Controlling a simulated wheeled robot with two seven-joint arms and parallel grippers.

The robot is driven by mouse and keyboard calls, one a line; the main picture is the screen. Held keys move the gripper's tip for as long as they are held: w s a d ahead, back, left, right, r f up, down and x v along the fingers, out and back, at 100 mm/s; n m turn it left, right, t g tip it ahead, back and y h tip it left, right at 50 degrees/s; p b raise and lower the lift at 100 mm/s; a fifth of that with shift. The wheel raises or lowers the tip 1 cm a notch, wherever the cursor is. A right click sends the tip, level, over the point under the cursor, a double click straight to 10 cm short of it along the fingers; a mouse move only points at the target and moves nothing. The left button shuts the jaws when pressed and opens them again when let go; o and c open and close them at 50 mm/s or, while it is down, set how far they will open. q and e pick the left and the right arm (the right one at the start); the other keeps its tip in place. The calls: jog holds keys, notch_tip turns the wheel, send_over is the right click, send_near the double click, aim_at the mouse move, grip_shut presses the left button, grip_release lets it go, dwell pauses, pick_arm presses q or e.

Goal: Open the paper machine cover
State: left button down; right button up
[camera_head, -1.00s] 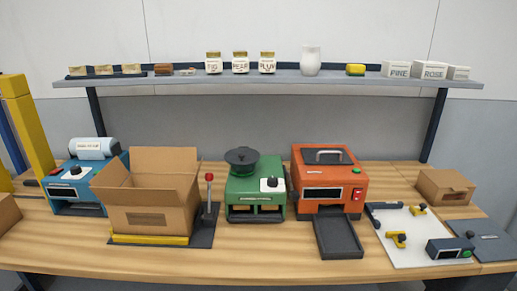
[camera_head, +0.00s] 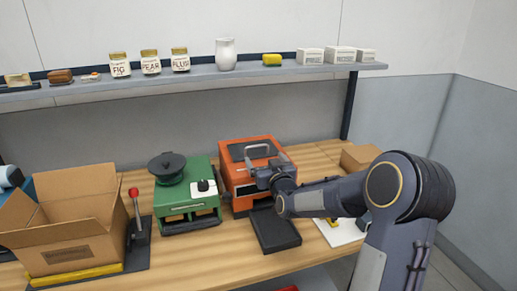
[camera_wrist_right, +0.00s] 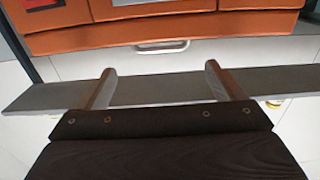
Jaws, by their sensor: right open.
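The orange machine (camera_head: 229,165) stands on the wooden bench, with a dark panel and a grey handle (camera_head: 262,146) on its top. A dark tray sticks out from its front. My right gripper (camera_head: 262,174) is over the machine's front top edge, close to the handle, and partly covers the front. In the right wrist view the two fingers (camera_wrist_right: 157,84) are apart with nothing between them. The handle (camera_wrist_right: 163,46) shows beyond the fingertips, against the orange body (camera_wrist_right: 170,28); I see no contact. My left gripper is out of view.
A green machine (camera_head: 187,211) stands left of the orange one. An open cardboard box (camera_head: 75,216) and a red-knobbed lever (camera_head: 135,205) are further left. A shelf (camera_head: 215,73) with jars runs above. A small carton (camera_head: 361,156) is behind my right arm.

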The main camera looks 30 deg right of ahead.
aim_at(259, 160)
jog(key=p+x, duration=0.2)
jog(key=x, duration=0.5)
jog(key=shift+w, duration=0.15)
